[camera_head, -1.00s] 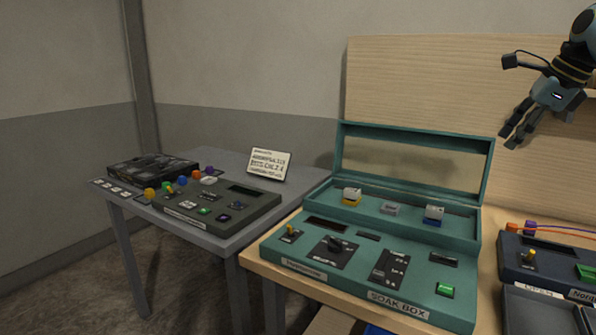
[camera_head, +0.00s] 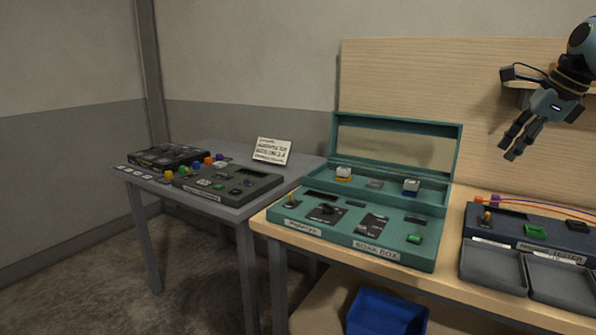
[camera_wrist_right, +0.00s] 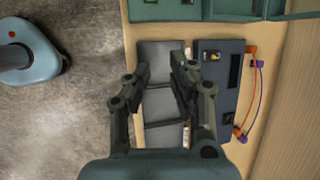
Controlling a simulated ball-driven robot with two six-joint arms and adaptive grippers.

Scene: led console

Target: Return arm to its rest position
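My right gripper (camera_head: 511,148) hangs in the air at the upper right, in front of the wooden back panel and above the bench. The right wrist view shows its two fingers (camera_wrist_right: 160,68) spread apart with nothing between them. Below them in that view are grey trays (camera_wrist_right: 160,105) and the dark blue console (camera_wrist_right: 219,80); the gripper appears clear of both. My left gripper is in neither view.
The teal soak box (camera_head: 345,240) stands open-lidded on the wooden bench (camera_head: 300,247). The dark blue console (camera_head: 520,232) is at right, with grey trays (camera_head: 492,265) before it. A blue bin (camera_head: 385,313) sits below. A grey table (camera_head: 225,212) with another console (camera_head: 262,183) stands left.

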